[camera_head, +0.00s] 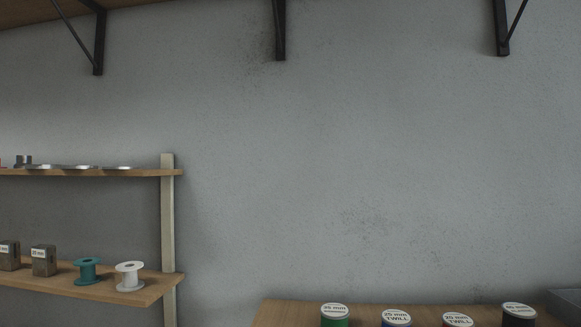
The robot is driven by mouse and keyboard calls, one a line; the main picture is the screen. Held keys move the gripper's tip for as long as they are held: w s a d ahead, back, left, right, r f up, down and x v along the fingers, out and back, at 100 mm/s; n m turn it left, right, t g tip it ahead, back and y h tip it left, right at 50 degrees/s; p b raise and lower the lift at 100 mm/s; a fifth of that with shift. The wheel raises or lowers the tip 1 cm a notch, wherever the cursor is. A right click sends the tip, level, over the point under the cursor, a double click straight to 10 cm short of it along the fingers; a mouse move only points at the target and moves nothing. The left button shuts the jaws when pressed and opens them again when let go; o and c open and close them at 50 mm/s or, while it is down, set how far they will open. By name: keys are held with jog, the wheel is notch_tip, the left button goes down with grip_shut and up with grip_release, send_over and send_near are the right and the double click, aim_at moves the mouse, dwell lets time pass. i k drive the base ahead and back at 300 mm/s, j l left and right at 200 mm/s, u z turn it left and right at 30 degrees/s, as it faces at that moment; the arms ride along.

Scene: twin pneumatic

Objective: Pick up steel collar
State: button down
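I cannot make out a steel collar for certain in the head view. Several flat silvery pieces (80,167) lie in a row on the upper shelf at the left. They are seen nearly edge-on, so I cannot tell whether they are dishes, lids or rings. My gripper is not in view.
The lower left shelf (150,292) holds a white spool (130,276), a teal spool (87,270) and labelled blocks (43,260). Several labelled cans, one green (334,315), stand on a wooden surface (285,313) at the lower right, beside a grey bin (566,303). Wall brackets (280,30) hang above.

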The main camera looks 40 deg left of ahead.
aim_at(21, 160)
jog(key=u, duration=2.55)
jog(key=j+z, duration=0.1)
jog(key=z, duration=0.25)
jog(key=i+j+z, duration=0.1)
jog(key=z, duration=0.25)
jog(key=i+j+z, duration=0.15)
jog(key=j+z, duration=0.15)
jog(key=j, duration=0.5)
jog(key=j+z, duration=0.3)
jog(key=j, duration=0.5)
